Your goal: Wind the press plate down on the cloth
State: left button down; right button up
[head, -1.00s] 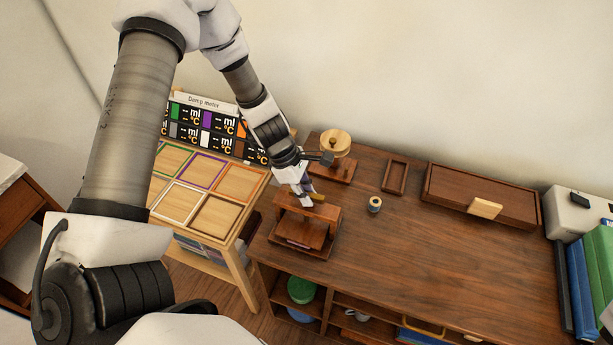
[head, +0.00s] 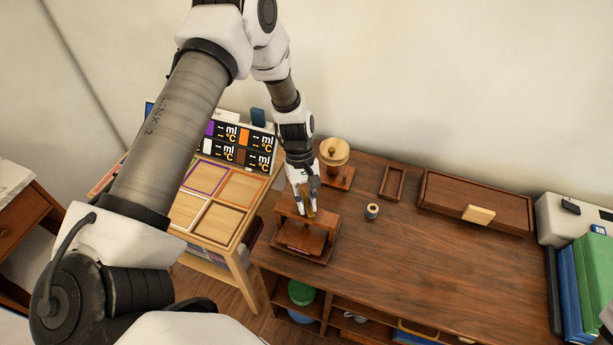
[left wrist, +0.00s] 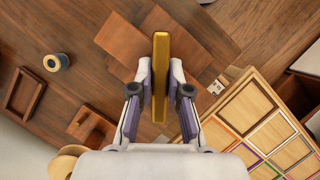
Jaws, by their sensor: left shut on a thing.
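The wooden press (head: 306,243) stands near the left end of the brown cabinet top. Its brass handle (left wrist: 160,65) is a straight bar on top of the press. My left gripper (head: 305,207) is above the press, pointing down. In the left wrist view my left gripper (left wrist: 159,92) is shut on the handle, with a finger on each side. The press's crossbeam (left wrist: 122,38) shows beneath the handle, turned at an angle to it. The press plate is mostly hidden under the crossbeam, and I cannot make out the cloth. My right gripper is not in view.
A round wooden piece on a stand (head: 334,152) is close behind my left gripper. A thread spool (head: 372,211), a small tray (head: 393,182) and a long box (head: 476,200) lie to the right. A light table with coloured frames (head: 240,188) is left. The cabinet's front middle is clear.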

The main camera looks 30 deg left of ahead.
pick_arm(q)
jog(key=m+y, duration=0.1)
jog(key=m, duration=0.2)
jog(key=m+g+b, duration=0.1)
jog(key=m, duration=0.1)
jog(key=shift+f+m+y, duration=0.1)
jog(key=shift+m+y, duration=0.3)
jog(key=m+y, duration=0.1)
jog(key=m, duration=0.3)
jog(key=shift+s+m+g+y, duration=0.1)
jog(key=shift+m+g+y, duration=0.2)
jog(key=shift+g+y, duration=0.1)
jog(key=c, duration=1.1)
grip_release()
jog(key=v, duration=1.2)
jog(key=shift+d, duration=0.1)
